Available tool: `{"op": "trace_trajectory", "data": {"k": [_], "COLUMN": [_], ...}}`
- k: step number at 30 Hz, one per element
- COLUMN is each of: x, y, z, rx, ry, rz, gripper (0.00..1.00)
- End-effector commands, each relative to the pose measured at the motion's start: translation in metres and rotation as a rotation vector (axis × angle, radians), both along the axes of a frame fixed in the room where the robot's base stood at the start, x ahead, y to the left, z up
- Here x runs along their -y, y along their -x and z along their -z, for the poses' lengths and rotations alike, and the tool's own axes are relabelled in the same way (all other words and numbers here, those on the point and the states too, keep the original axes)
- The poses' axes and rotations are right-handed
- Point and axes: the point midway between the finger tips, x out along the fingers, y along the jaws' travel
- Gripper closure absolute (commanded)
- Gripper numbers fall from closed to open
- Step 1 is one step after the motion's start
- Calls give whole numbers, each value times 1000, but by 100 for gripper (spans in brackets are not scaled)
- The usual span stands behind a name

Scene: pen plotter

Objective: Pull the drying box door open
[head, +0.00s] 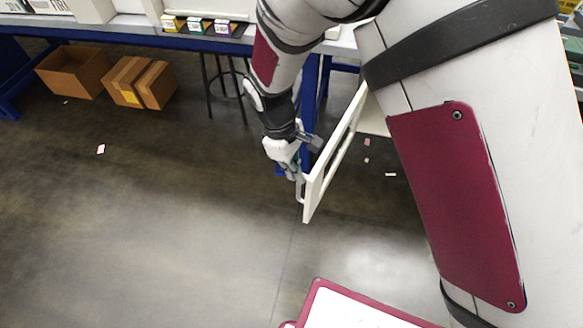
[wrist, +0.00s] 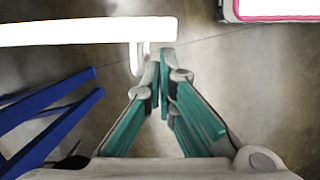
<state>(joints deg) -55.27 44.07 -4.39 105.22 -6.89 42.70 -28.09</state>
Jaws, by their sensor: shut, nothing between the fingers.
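The drying box door (head: 335,155) is a white framed panel that stands swung out from the box, whose pale body (head: 374,116) is mostly hidden behind my arm. A light handle (head: 299,190) is on the door's left face near its front edge. My gripper (head: 296,176) is beside that face, close to the handle. In the wrist view the door (wrist: 80,31) crosses the upper left as a bright white bar, with the handle (wrist: 134,58) below its right end. My gripper (wrist: 160,62) is shut and empty, its tips just right of the handle; contact is unclear.
A bench with a blue frame (head: 130,33) runs along the back, with small boxes (head: 198,26) on it. Cardboard boxes (head: 73,72) and a dark stool (head: 224,88) stand below. The floor (head: 150,220) left of the door is mostly clear, with small paper scraps.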

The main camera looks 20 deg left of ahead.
Motion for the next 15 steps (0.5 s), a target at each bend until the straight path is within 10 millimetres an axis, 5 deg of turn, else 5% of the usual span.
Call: {"op": "trace_trajectory", "data": {"k": [8,15], "x": [7,53], "y": [1,5], "z": [-1,-2], "rx": [-1,-1], "ry": [2,3], "rz": [-12,-122], "gripper": [100,100]}}
